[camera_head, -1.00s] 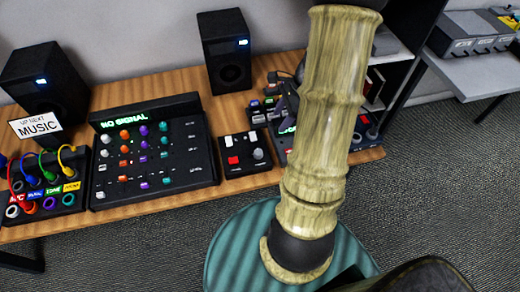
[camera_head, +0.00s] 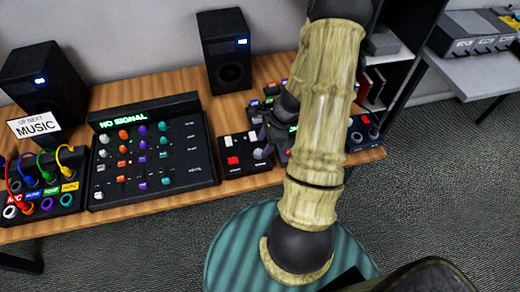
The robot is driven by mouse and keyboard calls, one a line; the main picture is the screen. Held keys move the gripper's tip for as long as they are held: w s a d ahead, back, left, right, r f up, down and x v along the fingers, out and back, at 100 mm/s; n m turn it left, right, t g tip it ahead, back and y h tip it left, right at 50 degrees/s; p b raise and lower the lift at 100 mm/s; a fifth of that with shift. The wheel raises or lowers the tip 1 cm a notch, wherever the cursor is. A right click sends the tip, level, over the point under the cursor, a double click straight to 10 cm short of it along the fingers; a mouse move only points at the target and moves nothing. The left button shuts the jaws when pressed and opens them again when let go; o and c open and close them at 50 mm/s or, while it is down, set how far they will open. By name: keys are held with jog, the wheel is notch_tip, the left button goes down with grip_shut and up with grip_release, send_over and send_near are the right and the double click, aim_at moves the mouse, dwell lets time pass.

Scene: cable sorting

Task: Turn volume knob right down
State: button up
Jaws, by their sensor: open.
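A small black box (camera_head: 232,163) sits on the wooden desk, right of the mixer, with a white button and a red button (camera_head: 232,160). A pale round knob (camera_head: 258,154) shows at its right side; its label is too small to read, so I cannot tell if it is the volume knob. My gripper (camera_head: 268,145) is at this box's right edge, by the pale knob, with its jaws open. The dark fingers partly cover the knob. I cannot tell whether they touch it or stand around it.
A mixer (camera_head: 203,190) with coloured knobs and a "NO SIGNAL" display stands left. A patch box (camera_head: 42,212) with coloured cables is farther left, under an "UP NEXT MUSIC" sign (camera_head: 34,125). Two speakers (camera_head: 225,48) stand behind. More devices lie behind my arm. A side table (camera_head: 470,75) is right.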

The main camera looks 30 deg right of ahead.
aim_at(258, 152)
jog(key=shift+x, duration=2)
jog(key=c, duration=1)
jog(key=shift+o, duration=0.2)
